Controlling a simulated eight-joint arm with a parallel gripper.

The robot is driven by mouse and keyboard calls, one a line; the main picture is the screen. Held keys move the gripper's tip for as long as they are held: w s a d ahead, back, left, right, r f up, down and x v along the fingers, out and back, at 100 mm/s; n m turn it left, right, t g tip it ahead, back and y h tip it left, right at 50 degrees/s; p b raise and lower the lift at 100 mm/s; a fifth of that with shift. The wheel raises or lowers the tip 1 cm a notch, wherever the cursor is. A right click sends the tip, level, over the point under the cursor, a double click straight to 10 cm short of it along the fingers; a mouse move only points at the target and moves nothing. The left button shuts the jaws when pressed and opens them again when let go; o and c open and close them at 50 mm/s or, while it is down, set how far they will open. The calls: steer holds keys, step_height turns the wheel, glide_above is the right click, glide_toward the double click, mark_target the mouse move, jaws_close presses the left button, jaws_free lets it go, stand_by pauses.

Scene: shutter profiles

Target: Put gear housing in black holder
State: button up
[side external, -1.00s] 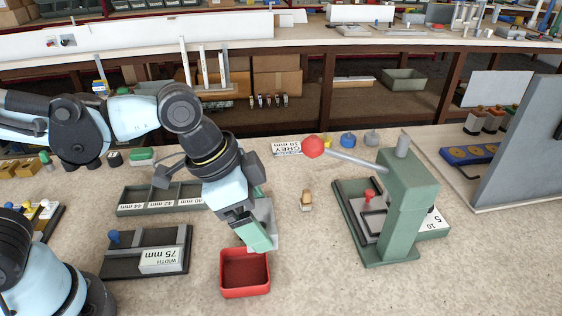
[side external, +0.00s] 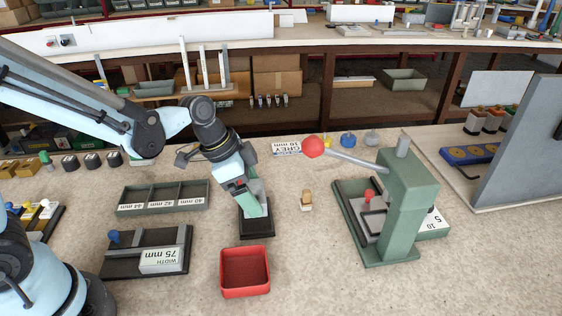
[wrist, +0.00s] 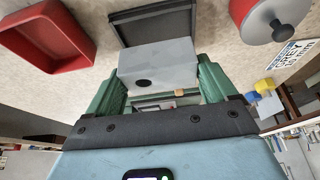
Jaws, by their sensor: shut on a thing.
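The gear housing, a plain grey block with a dark round hole (wrist: 165,66), is held between the green fingers of my gripper (wrist: 158,88). In the side view my gripper (side external: 257,206) is tilted downward at the black holder, and only a small part of the grey block (side external: 262,190) shows behind the fingers. The black holder (side external: 256,231) is a dark, shallow, rimmed tray on the bench. In the wrist view the holder (wrist: 122,27) lies just beyond the block, and I cannot tell whether they touch.
An open red bin (side external: 245,288) stands just in front of the holder. A green press (side external: 408,205) with a red-knobbed lever stands to the right. A compartment tray (side external: 163,197) and a width gauge (side external: 147,252) are to the left. A small tan piece (side external: 306,200) stands right of the holder.

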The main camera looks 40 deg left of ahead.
steer(key=shift+f, duration=2)
steer(key=shift+f, duration=0.45)
steer(key=o, duration=1.3)
steer(key=shift+r, duration=0.4)
steer(key=v, duration=1.2)
steer(key=s+a+n+t+y, duration=0.3)
steer(key=s+a+n+t, duration=0.1)
steer(key=n, duration=0.5)
steer(key=shift+s+a+r, duration=0.4)
steer(key=shift+a+r, duration=0.05)
steer(key=shift+a, duration=0.25)
